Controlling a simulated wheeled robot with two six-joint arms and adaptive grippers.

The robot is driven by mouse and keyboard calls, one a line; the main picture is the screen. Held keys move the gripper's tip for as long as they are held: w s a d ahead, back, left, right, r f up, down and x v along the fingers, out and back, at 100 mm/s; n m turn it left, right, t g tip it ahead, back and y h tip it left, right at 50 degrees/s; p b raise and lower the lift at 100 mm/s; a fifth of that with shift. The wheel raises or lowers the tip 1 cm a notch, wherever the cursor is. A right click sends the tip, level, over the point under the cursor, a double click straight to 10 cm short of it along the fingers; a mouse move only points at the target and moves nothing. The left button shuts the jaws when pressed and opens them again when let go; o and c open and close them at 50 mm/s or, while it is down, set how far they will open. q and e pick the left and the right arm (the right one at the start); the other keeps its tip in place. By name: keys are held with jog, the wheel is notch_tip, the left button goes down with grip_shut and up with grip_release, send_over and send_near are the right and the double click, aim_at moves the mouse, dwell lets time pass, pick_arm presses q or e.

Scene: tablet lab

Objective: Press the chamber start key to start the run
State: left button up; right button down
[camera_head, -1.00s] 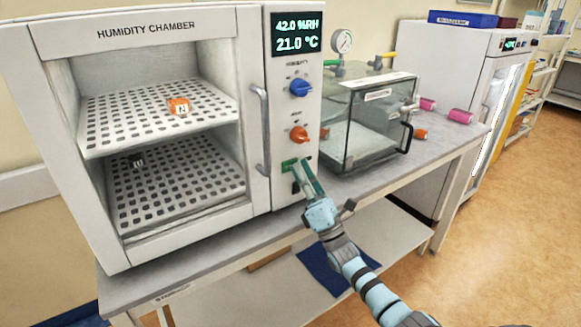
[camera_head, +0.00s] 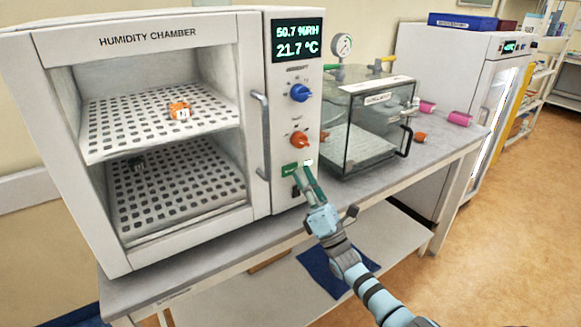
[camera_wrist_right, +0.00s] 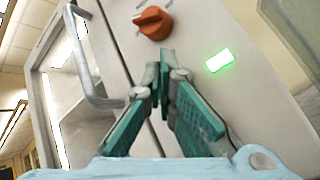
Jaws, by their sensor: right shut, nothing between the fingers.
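The humidity chamber (camera_head: 150,38) stands on the bench at the left. Its display (camera_head: 298,39) reads 50.7 %RH and 21.7 °C. The green start key (camera_head: 290,169) is low on the control panel, below the orange knob (camera_head: 299,140). A small lamp (camera_head: 308,162) beside the key is lit; it glows green in the right wrist view (camera_wrist_right: 219,60). My right gripper (camera_head: 301,174) is shut and empty, its fingertips just in front of the panel by the key. In the wrist view the fingers hide the key. My left gripper is out of view.
A blue knob (camera_head: 300,93) and a vertical handle (camera_head: 262,135) are on the chamber front. A glass box (camera_head: 375,125) with a gauge stands to its right. Pink spools (camera_head: 459,118) lie farther along the bench. The floor at right is clear.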

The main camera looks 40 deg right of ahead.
jog(key=shift+s+y, duration=0.15)
jog(key=shift+y, duration=0.15)
jog(key=s+p, duration=0.4)
jog(key=s, duration=0.1)
dwell(0.5)
dwell(0.5)
